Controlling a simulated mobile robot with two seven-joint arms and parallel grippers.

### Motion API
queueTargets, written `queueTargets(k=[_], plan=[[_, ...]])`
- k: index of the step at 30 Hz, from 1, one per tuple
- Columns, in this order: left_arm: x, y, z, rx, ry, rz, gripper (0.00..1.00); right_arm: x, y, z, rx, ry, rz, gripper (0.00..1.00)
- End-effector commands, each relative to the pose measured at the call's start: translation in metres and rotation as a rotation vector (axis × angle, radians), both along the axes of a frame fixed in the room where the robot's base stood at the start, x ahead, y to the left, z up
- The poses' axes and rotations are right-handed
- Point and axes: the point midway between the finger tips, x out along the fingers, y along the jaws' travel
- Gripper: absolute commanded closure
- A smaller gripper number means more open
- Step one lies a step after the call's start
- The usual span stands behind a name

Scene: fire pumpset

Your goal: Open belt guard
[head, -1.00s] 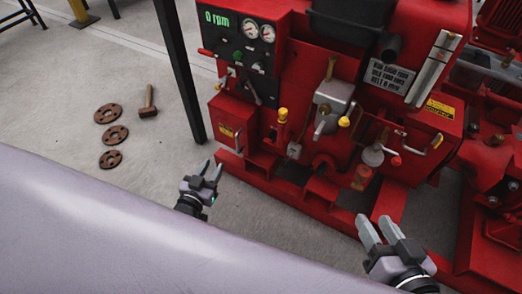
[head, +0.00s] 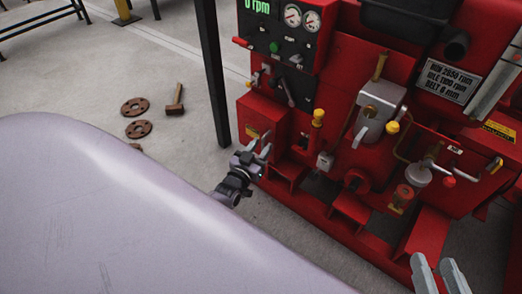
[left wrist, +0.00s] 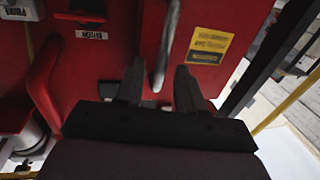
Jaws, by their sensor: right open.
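No part is clearly marked as the belt guard. A red box-like cover (head: 262,118) with a small yellow label sits low at the left end of the red pumpset. My left gripper (head: 254,154) is in front of its lower part, fingers apart. In the left wrist view, a grey bar handle (left wrist: 167,45) stands on a red panel (left wrist: 200,80) with a yellow label, in line with the gap between the open fingers (left wrist: 160,85). Contact cannot be told. My right gripper (head: 440,272) is open and empty at the lower right edge, apart from the machine.
The gauge panel (head: 285,38) is above the red cover. A yellow-topped lever (head: 318,118) and a grey valve block (head: 378,108) are to the right. A dark post (head: 211,70) stands close left. A mallet (head: 175,103) and rusty discs (head: 138,129) lie on open floor.

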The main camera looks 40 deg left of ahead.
Motion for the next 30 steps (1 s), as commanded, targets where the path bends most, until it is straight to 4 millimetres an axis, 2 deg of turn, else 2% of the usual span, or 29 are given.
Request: queueTargets(k=[9, 10, 13, 23, 30], plan=[[0.004, 0.0, 0.0, 0.001, 0.002, 0.0, 0.62, -0.001, -0.001, 0.001, -0.009, -0.01, -0.003, 0.57], [0.004, 0.0, 0.0, 0.001, 0.002, 0.0, 0.68, -0.001, -0.001, 0.001, -0.009, -0.01, -0.003, 0.57], [0.004, 0.0, 0.0, 0.0, 0.001, 0.0, 1.0, -0.001, -0.001, 0.001, -0.008, -0.01, -0.002, 0.57], [0.002, 0.0, 0.0, 0.001, 0.002, -0.002, 1.0, -0.001, -0.001, 0.001, -0.006, -0.008, -0.002, 0.57], [-0.006, 0.0, 0.001, 0.001, 0.001, -0.016, 1.0, -0.001, 0.0, 0.001, 0.002, 0.006, 0.002, 0.57]])
